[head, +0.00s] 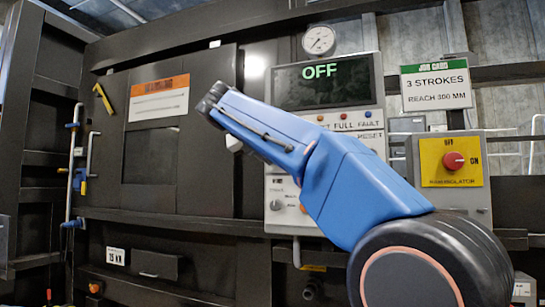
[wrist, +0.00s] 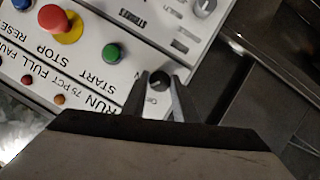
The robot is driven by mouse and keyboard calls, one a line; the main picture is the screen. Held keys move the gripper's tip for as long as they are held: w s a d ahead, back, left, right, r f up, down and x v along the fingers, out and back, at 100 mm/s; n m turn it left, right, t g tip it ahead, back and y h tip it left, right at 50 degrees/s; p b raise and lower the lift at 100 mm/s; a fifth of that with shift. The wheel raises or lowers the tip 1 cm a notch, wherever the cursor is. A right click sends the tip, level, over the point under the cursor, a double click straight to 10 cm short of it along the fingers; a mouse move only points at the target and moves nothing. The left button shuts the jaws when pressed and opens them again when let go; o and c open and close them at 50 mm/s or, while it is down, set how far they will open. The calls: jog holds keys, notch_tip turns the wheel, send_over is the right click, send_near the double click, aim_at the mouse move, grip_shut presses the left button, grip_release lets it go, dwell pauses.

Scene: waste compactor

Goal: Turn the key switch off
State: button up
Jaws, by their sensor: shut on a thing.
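The key switch (wrist: 158,77) shows in the wrist view as a small dark round piece on the pale control panel (wrist: 100,72). My gripper (wrist: 160,85) has one finger on each side of it and is shut on it. A label beside the switch is partly covered by the fingers, and the way the key points is too small to tell. In the head view the display (head: 322,84) above the panel reads OFF in green. My blue arm covers much of the panel there and hides the key switch and the fingers.
Near my gripper are a green start button (wrist: 113,54), a red stop button (wrist: 60,23) on yellow and a grey selector knob (wrist: 203,7). A yellow isolator box (head: 450,163) with a red knob and a gauge (head: 319,40) are on the machine.

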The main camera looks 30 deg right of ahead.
jog(key=shift+w+a+f+n+g+h, duration=0.1)
jog(key=shift+n+g+h, duration=0.5)
jog(key=shift+n, duration=0.75)
jog(key=shift+w+a+n+g+h, duration=0.1)
jog(key=shift+n+g+h, duration=0.2)
jog(key=shift+n+h, duration=0.85)
jog(key=shift+n+y, duration=0.25)
jog(key=shift+n, duration=0.05)
jog(key=o, duration=1)
jog(key=v, duration=1.7)
jog(key=shift+s+a, duration=0.1)
jog(key=shift+s, duration=0.05)
jog(key=shift+f, duration=0.1)
